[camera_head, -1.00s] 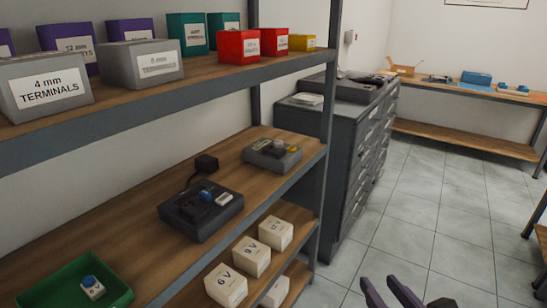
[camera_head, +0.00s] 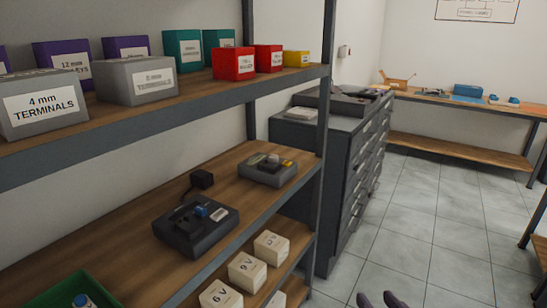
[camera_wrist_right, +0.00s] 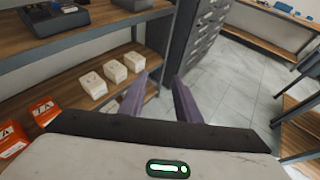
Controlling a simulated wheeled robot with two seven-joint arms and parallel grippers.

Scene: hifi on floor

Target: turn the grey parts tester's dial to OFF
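A grey tester (camera_head: 262,177) stands on the middle wooden shelf, near its far end. It has a pale round part and a yellow patch on top; its dial's setting is too small to read. A darker tester (camera_head: 190,238) with a blue part and a black plug block beside it stands nearer on the same shelf. My right gripper (camera_head: 378,301) shows only its fingertips at the bottom of the head view, right of the shelf and well apart from both testers. In the right wrist view its two fingers (camera_wrist_right: 160,77) are spread with nothing between them. My left gripper is out of view.
Shelf posts and the middle shelf's front edge (camera_head: 235,235) bound the testers. Labelled boxes fill the upper shelf. White battery boxes (camera_head: 247,271) sit below. A green tray (camera_head: 68,290) is at lower left. A drawer cabinet (camera_head: 318,140) stands behind; tiled floor right is clear.

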